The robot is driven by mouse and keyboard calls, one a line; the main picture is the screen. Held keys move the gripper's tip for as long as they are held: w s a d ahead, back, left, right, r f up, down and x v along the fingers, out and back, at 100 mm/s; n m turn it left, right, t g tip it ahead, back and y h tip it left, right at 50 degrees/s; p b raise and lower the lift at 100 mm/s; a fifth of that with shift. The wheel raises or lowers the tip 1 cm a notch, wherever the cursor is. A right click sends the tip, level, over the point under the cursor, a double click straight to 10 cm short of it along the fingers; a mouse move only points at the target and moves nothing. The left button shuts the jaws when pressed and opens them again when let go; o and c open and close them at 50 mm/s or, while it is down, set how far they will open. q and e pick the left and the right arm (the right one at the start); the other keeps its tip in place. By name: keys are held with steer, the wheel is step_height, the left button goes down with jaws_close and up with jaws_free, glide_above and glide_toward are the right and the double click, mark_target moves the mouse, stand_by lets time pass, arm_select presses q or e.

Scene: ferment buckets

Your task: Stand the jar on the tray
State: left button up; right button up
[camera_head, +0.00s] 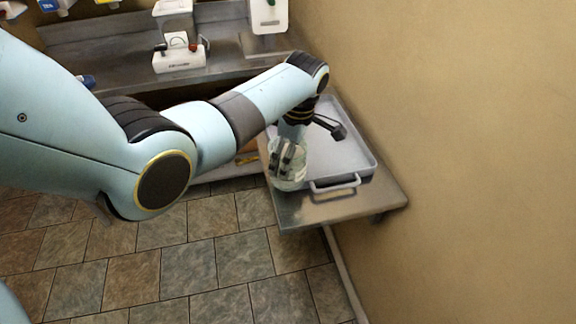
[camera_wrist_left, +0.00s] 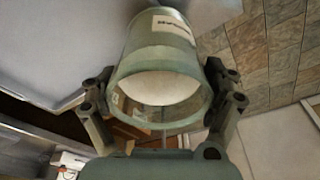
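The jar (camera_head: 289,181) is greenish clear glass and stands out at the left near edge of the tray (camera_head: 350,160), in front of it in the head view. In the left wrist view the jar (camera_wrist_left: 160,55) shows its round open mouth, a pale surface inside and a white label. My left gripper (camera_head: 288,158) reaches down over the jar. In the wrist view its fingers (camera_wrist_left: 165,108) lie on opposite sides of the jar wall, closed on it. Whether the jar's base touches anything is hidden. My right gripper is not in view.
The metal shelf (camera_head: 300,212) carries the tray against the tan wall. A dark object (camera_head: 331,127) lies in the tray's far part; the near middle is bare. A white scale-like device (camera_head: 179,58) stands on the back counter (camera_head: 110,75). Tiled floor (camera_head: 215,255) is open below.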

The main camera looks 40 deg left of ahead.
arm_select(q)
steer(key=shift+w, duration=0.1)
steer(key=shift+c, duration=1.4)
